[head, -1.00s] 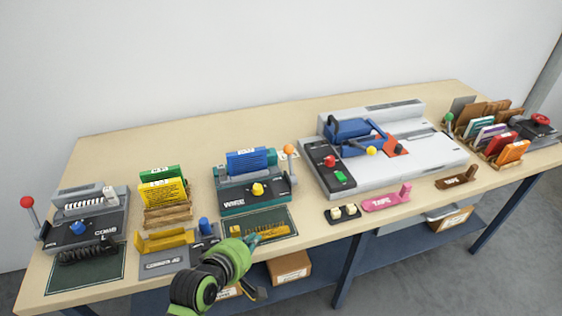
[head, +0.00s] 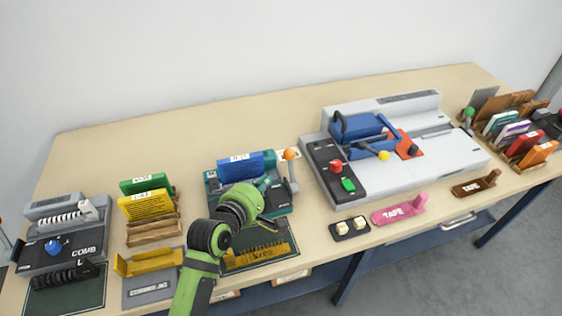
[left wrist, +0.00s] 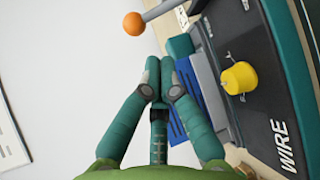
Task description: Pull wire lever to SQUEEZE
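The teal and dark WIRE machine (head: 282,205) stands on the table, partly hidden behind my left arm. Its lever has an orange ball (head: 290,154) and stands about upright at the machine's right side. The ball also shows at the top of the left wrist view (left wrist: 134,23). My left gripper (head: 263,184) is over the machine, left of the lever and apart from it. In the left wrist view its teal fingers (left wrist: 160,68) are together with nothing between them. The yellow knob (left wrist: 238,77) shows there, right of the fingers. My right gripper is out of view.
A blue booklet (head: 240,164) stands at the back of the machine. The COMB machine (head: 88,251) is at the left. A grey machine with a blue clamp (head: 356,132) is to the right of the lever. A two-button box (head: 349,228) lies in front of it. The table behind is clear.

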